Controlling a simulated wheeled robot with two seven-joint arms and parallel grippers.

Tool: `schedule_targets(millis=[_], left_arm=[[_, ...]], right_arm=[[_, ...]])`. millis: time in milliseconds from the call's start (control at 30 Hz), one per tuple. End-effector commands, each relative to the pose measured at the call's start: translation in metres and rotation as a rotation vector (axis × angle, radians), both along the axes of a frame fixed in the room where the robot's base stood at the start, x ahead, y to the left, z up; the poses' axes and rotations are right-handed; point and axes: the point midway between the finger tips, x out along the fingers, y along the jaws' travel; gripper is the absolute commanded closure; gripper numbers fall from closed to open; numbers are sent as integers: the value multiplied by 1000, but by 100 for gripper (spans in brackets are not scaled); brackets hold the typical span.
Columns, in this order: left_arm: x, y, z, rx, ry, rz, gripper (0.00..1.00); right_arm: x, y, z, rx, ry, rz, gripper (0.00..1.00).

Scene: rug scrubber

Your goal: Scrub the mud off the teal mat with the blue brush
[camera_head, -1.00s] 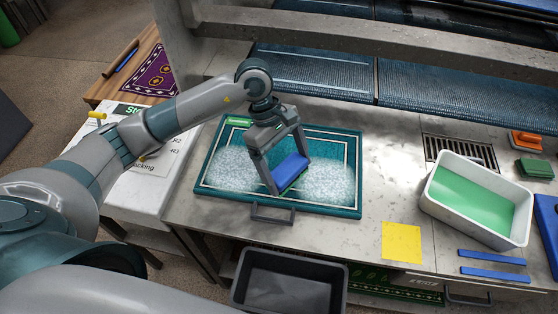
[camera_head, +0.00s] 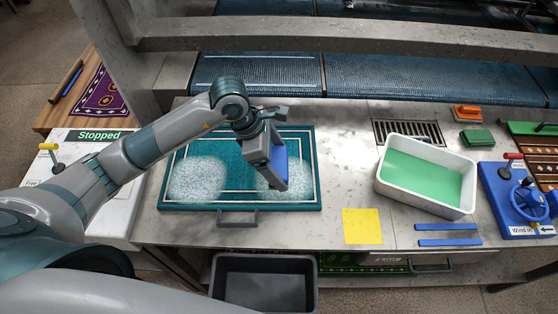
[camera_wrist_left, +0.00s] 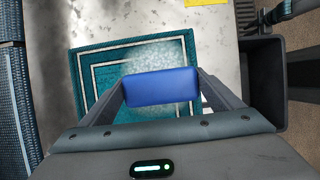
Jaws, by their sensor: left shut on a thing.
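The teal mat (camera_head: 232,143) with white border lines lies on the metal bench, and it also shows in the left wrist view (camera_wrist_left: 88,72). Two white foamy patches lie on it, one at left (camera_head: 197,180) and one at right (camera_head: 268,178). No brown mud can be made out. My left gripper (camera_head: 277,180) is shut on the blue brush (camera_head: 280,160), over the right patch. The brush's blue back (camera_wrist_left: 160,87) fills the space between the fingers in the wrist view. Its bristles are hidden, so contact with the mat cannot be told. My right gripper is not in view.
A white tub (camera_head: 383,186) of green liquid stands right of the mat. A yellow square (camera_head: 362,226), two blue strips (camera_head: 448,234), a drain grate (camera_head: 408,131), and orange (camera_head: 467,113) and green (camera_head: 477,137) blocks lie around it. A dark bin (camera_head: 262,285) is below the bench front.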

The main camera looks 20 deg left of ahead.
Motion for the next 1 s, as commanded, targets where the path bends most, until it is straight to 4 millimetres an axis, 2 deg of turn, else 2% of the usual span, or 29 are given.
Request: schedule_targets(millis=[167,600,1000], left_arm=[[0,0,-7,0,1,0,43],[0,0,-43,1,1,0,43],[0,0,-48,0,-1,-2,43]], right_arm=[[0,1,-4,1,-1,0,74],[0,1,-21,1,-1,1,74],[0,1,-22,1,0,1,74]])
